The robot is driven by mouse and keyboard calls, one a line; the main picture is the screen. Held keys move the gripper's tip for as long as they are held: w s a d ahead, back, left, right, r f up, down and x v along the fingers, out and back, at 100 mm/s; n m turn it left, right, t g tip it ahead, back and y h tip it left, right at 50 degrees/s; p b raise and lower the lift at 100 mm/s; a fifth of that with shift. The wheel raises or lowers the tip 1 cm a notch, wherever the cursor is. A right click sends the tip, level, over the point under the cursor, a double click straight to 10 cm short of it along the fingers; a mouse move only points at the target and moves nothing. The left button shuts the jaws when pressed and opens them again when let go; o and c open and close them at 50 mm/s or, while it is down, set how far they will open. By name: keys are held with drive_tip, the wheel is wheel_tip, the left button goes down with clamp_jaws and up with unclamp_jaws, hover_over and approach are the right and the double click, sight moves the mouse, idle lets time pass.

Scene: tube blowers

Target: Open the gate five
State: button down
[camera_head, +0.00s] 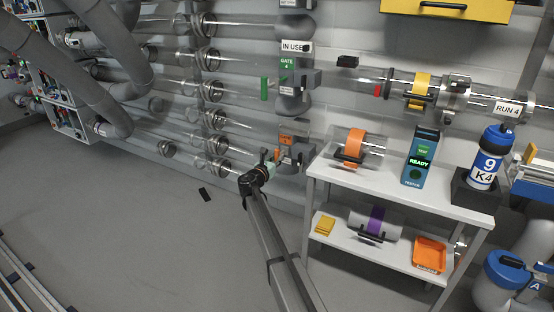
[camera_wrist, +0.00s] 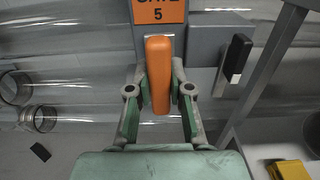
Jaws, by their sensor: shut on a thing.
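The gate five sign (camera_wrist: 158,10), an orange plate with a 5, is at the top of the wrist view. It also shows in the camera_head view (camera_head: 286,139). Below it, the upright orange handle (camera_wrist: 159,75) stands out from a grey housing. My gripper (camera_wrist: 160,88) is shut on this handle, with one green-padded finger on each side. In the camera_head view my gripper (camera_head: 271,166) is at gate five's grey housing (camera_head: 297,157), left of the white shelf unit. The fingertips are small and partly hidden there.
The white shelf unit (camera_head: 400,185) stands close on the right, carrying a tube with an orange band (camera_head: 354,145) and a blue READY device (camera_head: 421,155). The gate 4 green handle (camera_head: 264,88) is above. Clear tubes run left. A black object (camera_head: 206,195) lies on open floor.

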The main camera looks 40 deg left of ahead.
drive_tip(key=p+v, duration=0.3)
drive_tip(key=v, duration=0.5)
drive_tip(key=shift+s, duration=0.4)
drive_tip(key=shift+d, duration=0.1)
drive_tip(key=c, duration=1)
unclamp_jaws()
drive_tip(key=shift+c, duration=0.2)
drive_tip(key=v, duration=1.2)
